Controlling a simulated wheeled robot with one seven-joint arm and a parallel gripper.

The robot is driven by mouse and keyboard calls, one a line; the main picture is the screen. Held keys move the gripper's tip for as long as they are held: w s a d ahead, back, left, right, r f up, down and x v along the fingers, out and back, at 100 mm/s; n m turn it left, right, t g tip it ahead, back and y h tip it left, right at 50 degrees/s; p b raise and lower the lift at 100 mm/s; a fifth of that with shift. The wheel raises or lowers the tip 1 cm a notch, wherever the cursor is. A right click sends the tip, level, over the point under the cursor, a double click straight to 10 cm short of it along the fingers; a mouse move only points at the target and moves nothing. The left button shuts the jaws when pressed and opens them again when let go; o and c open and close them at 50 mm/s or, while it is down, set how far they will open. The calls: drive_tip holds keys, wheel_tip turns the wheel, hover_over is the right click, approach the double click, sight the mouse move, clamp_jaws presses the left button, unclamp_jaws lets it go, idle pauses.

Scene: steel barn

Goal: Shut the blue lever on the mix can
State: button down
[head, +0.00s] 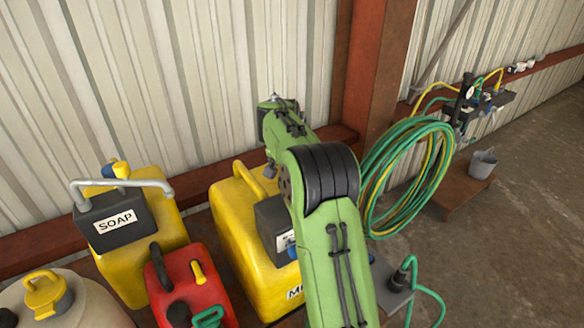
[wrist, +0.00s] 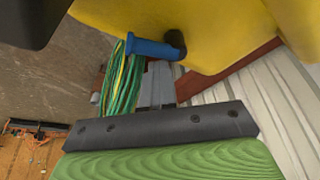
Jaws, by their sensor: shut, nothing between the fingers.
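The mix can is the large yellow can (head: 228,228) in the middle of the head view, with a dark box on its front and a label partly hidden by my green arm. In the wrist view the can's yellow side (wrist: 225,30) fills the top right. The blue lever (wrist: 150,48) sticks out sideways to the left from a dark pivot on the can. My gripper (wrist: 158,68) is shut and empty, its grey fingertips just below the lever in the picture. I cannot tell whether they touch it. The fingers cannot be made out in the head view.
A yellow SOAP can (head: 150,235), a red can (head: 195,285) and a white container with a yellow cap (head: 75,305) stand close on the left. A coiled green hose (head: 405,175) hangs at right. The corrugated wall (head: 200,90) is close behind. Open floor (head: 520,240) lies at right.

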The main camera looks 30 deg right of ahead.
drive_tip(key=p+v, duration=0.2)
drive_tip(key=v, duration=1.3)
drive_tip(key=shift+a+r+p, duration=0.15)
drive_tip(key=shift+r+p, duration=0.15)
drive_tip(key=shift+r, duration=0.05)
drive_tip(key=shift+s, duration=0.1)
drive_tip(key=s+a+n+t+y, duration=0.1)
drive_tip(key=s+a+n, duration=0.1)
drive_tip(key=s+a, duration=0.35)
drive_tip(key=s+a+f+n+t, duration=0.1)
drive_tip(key=s+a+n, duration=0.2)
drive_tip(key=s, duration=0.6)
drive_tip(key=s+a+n+y, duration=0.15)
drive_tip(key=s+a, duration=0.25)
drive_tip(key=s, duration=0.4)
drive_tip(key=s+a+f+n, duration=0.3)
drive_tip(key=s+a+f, duration=0.1)
drive_tip(key=s+f, duration=0.25)
wheel_tip(320, 180, down, 9)
drive_tip(key=b, duration=0.9)
drive_tip(key=shift+t, duration=0.4)
